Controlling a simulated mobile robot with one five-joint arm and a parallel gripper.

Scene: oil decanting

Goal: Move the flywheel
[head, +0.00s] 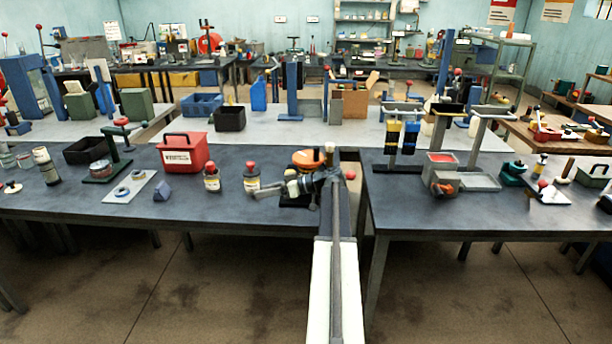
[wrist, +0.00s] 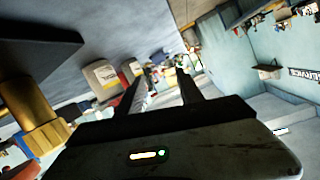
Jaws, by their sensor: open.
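My gripper (wrist: 161,82) is open, with nothing between its two dark fingers in the wrist view. In the head view my arm reaches over the dark front table (head: 100,208), and its end is near the orange round dish-like thing (head: 304,159). I cannot tell for sure which thing is the flywheel. Two ring-shaped parts lie on a pale plate (head: 140,192) on the left part of this table. The wrist view shows a brass cylinder (wrist: 36,112) under a dark block at left, close to my gripper, and pale labelled containers (wrist: 103,80) beyond the fingers.
A red box (head: 184,154) and red-topped bottles (head: 212,180) stand left of my arm. Some front tabletop is bare.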

